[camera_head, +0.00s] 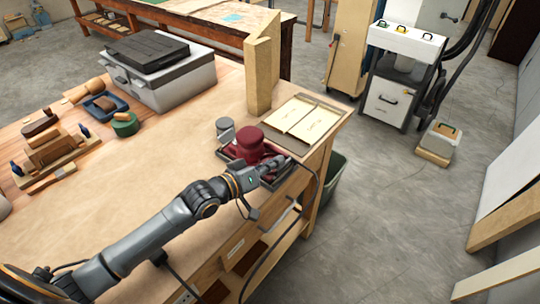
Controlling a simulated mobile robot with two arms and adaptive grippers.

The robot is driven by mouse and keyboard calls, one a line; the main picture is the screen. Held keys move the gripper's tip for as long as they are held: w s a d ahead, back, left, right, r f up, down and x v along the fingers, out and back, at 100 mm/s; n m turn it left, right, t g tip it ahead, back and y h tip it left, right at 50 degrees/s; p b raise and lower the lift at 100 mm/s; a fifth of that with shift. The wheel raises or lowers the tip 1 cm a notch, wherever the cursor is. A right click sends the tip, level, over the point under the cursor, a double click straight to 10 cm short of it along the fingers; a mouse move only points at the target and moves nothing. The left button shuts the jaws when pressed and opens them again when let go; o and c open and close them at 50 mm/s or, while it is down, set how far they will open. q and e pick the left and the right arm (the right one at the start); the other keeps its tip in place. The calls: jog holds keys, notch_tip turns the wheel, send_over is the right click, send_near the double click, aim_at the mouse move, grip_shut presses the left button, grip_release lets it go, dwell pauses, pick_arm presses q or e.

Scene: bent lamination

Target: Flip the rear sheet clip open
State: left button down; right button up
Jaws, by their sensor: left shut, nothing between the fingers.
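A dark red power tool (250,143) with a rounded top stands on a dark tray (225,157) near the right end of the workbench. It looks like a sheet sander. Its sheet clips are too small or too hidden to make out, so I cannot tell whether the rear clip is open or shut. My left arm reaches in from the lower left. My left gripper (270,167) is shut and empty at the near right side of the red tool, partly covering its base. I cannot tell whether the fingers touch it. My right gripper is not in view.
Pale sheets (303,118) lie in a shallow tray right of the tool. A tall wooden form (262,70) stands behind it, and a small grey can (225,125) beside it. A cable (318,190) hangs over the bench's right edge. The bench middle (160,165) is mostly clear.

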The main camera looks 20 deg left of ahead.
aim_at(285, 168)
pick_arm(q)
jog(key=m+p, duration=0.1)
jog(key=d+m+y+p, duration=0.1)
jog(key=p, duration=0.1)
jog(key=shift+s+d+r, duration=0.2)
jog(key=shift+s, duration=0.05)
jog(key=shift+s+d+f+m+y+p, duration=0.15)
jog(key=shift+d+m+y+p, duration=0.1)
jog(key=shift+m+p, duration=0.25)
jog(key=shift+s+d+f+m+y+p, duration=0.1)
jog(key=shift+d+f+m+y+p, duration=0.15)
jog(key=shift+m, duration=0.45)
jog(key=shift+d+f+m+p, duration=0.15)
jog(key=shift+d+m+p, duration=0.25)
jog(key=shift+m, duration=0.5)
jog(key=shift+a, duration=0.1)
jog(key=shift+r+p, duration=0.4)
jog(key=shift+p, duration=0.15)
jog(key=s+a+r, duration=0.2)
jog(key=s+r, duration=0.3)
jog(key=s, duration=0.4)
jog(key=shift+s+a+r+p, duration=0.2)
jog(key=shift+s+r+p, duration=0.1)
